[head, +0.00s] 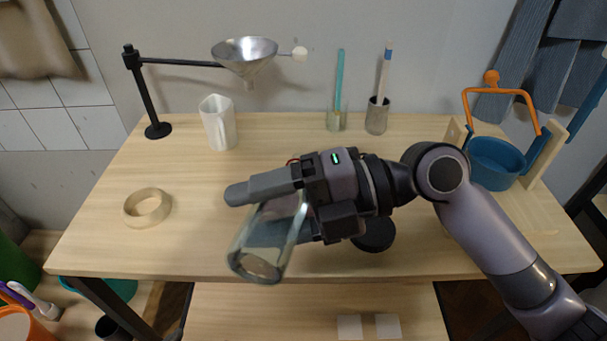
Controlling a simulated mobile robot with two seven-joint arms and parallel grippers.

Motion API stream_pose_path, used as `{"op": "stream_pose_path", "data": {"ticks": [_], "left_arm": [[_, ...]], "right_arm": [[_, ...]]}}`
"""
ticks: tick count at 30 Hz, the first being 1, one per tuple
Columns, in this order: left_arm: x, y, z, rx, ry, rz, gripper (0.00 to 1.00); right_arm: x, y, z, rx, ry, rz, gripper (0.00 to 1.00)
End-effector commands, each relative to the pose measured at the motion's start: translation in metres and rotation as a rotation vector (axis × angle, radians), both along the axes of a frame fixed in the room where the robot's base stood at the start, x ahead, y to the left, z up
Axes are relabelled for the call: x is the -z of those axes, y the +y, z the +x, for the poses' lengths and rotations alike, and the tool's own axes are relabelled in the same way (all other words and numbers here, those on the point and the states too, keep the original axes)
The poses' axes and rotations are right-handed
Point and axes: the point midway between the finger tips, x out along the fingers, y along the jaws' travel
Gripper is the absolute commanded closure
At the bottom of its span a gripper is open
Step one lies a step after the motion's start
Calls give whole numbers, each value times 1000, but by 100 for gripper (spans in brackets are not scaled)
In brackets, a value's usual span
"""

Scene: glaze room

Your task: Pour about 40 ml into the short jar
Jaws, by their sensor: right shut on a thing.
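My right gripper (252,212) reaches in from the right and is shut on a clear glass vessel (262,248) above the front middle of the table. The glass is tilted, with one round end toward the lower left and the other between the fingers. I cannot tell whether it holds liquid, or whether it is the short jar. A white jug (218,124) stands upright at the back left, apart from the gripper. No other vessel is clearly the short jar. My left gripper is not in view.
A metal funnel (245,57) hangs from a black stand (151,95). A pale ring (148,208) lies at the left. Two holders (336,122) (376,118) with tools stand at the back. A blue bucket (495,165) is right. A black disc (375,236) is partly hidden by my gripper.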

Motion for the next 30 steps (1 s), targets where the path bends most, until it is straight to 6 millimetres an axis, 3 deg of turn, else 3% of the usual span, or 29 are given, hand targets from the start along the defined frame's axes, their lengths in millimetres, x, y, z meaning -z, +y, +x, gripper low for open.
{"op": "stream_pose_path", "data": {"ticks": [30], "left_arm": [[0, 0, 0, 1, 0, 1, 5]], "right_arm": [[-3, 4, -9, 0, 21, 8, 72]]}}
